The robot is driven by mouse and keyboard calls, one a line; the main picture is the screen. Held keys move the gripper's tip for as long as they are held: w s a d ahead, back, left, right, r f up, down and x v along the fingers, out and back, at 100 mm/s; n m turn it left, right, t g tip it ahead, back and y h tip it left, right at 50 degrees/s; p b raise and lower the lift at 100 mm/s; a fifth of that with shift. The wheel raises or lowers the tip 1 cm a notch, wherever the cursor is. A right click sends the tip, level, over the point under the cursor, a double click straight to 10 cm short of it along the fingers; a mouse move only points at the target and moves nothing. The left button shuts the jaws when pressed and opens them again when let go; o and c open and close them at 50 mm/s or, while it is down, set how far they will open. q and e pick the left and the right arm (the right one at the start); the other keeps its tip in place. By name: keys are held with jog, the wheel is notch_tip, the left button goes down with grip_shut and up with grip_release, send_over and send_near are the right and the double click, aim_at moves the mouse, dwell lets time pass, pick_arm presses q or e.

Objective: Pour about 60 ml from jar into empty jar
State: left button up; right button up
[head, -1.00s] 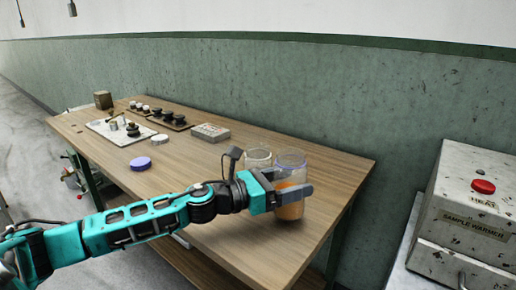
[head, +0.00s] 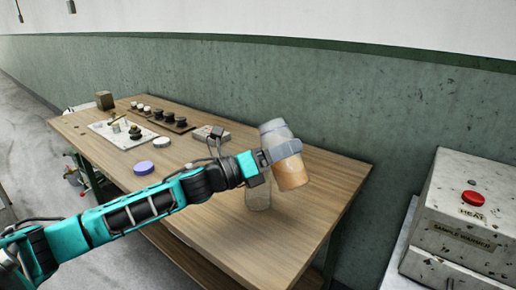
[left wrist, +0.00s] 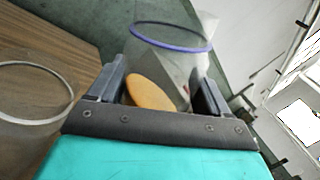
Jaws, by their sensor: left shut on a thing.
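My left gripper (head: 279,155) is shut on a clear jar (head: 273,130) with orange liquid (head: 292,174) in its lower part. The jar is lifted above the table and tilted, its top leaning left in the head view. In the left wrist view the held jar has a purple-blue rim (left wrist: 172,38), and the orange liquid surface (left wrist: 150,93) shows between the fingers. My right gripper is not in view.
A purple lid (head: 143,168) and a white lid (head: 161,142) lie on the wooden table (head: 225,235). A white tray (head: 108,134), dark weights and a small box (head: 212,132) stand farther back. A sample warmer (head: 465,225) is at the right.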

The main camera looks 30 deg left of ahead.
pick_arm(q)
jog(key=shift+n+b, duration=0.4)
jog(key=shift+n, duration=0.1)
jog(key=shift+f+n+t, duration=0.25)
jog(key=shift+n+t, duration=0.05)
jog(key=shift+n, duration=0.4)
jog(key=shift+f+n+y+b, duration=0.3)
jog(key=shift+f+n+b, duration=0.1)
jog(key=shift+f+b, duration=0.15)
jog(key=shift+d+f+n, duration=0.1)
jog(key=shift+f+n, duration=0.15)
jog(key=shift+n, duration=0.05)
jog(key=shift+f+n+t+b, duration=0.15)
jog(key=shift+n+t+b, duration=0.15)
jog(key=shift+n, duration=0.4)
jog(key=shift+d+n, duration=0.1)
jog(key=shift+n, duration=0.4)
jog(key=shift+t+y, duration=0.3)
jog(key=shift+s+r+n+p, duration=0.1)
jog(key=shift+r+n+p, duration=0.2)
jog(key=shift+n, duration=0.2)
jog(key=shift+r+n, duration=0.1)
jog(key=shift+n, duration=0.3)
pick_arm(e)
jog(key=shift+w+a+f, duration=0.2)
